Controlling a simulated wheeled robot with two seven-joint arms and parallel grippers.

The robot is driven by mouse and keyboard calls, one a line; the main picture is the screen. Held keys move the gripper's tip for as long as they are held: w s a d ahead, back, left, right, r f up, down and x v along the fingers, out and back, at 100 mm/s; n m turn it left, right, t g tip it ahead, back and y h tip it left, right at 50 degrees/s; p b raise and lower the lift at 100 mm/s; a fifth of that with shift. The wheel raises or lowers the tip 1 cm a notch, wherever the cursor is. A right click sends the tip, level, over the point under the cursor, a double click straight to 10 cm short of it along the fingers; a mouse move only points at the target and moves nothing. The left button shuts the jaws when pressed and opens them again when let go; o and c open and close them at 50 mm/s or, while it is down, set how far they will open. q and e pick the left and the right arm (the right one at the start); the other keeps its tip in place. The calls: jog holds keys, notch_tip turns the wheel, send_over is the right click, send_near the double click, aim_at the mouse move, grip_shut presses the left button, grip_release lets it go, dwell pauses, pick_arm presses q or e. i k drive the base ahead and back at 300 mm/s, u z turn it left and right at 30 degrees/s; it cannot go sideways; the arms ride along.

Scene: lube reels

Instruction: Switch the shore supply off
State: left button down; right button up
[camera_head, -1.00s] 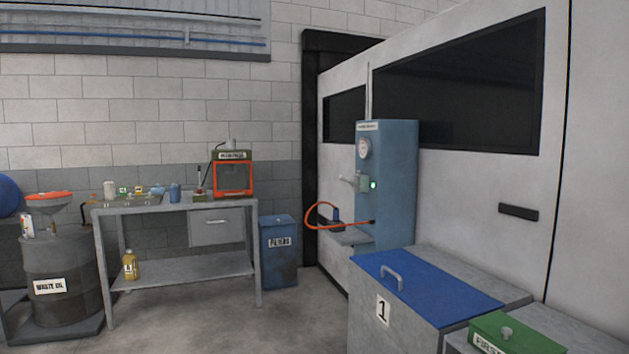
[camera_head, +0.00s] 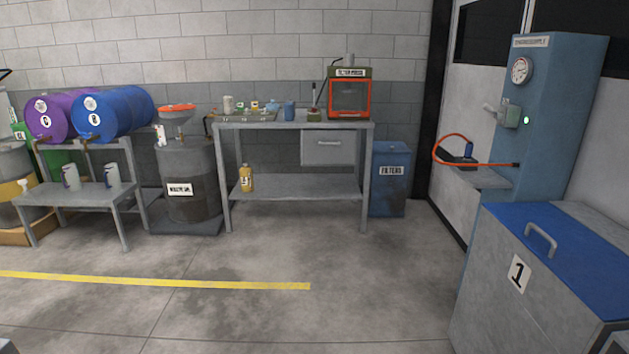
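The shore supply (camera_head: 555,130) is a tall blue cabinet against the white wall at the right in the head view. A round gauge (camera_head: 521,70) sits high on its front. Below the gauge is a light grey lever switch (camera_head: 500,114), its handle reaching out to the left. A small green lamp (camera_head: 526,120) glows beside the switch. An orange cable (camera_head: 450,142) loops at the cabinet's lower front, by a dark plug piece (camera_head: 467,152) over a small grey shelf (camera_head: 478,177).
A grey bin with a blue lid (camera_head: 567,240), marked 1, stands in front of the cabinet at the lower right. A workbench (camera_head: 295,125), blue filters bin (camera_head: 390,178) and waste oil drum (camera_head: 185,180) line the back wall. The middle floor is clear, with a yellow line (camera_head: 160,281).

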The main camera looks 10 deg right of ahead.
aim_at(486, 107)
jog(key=u, duration=0.05)
jog(key=i, duration=2)
jog(key=z, duration=0.55)
jog(key=i, duration=1.75)
jog(key=z, duration=2)
jog(key=i, duration=0.85)
jog(key=z, duration=0.7)
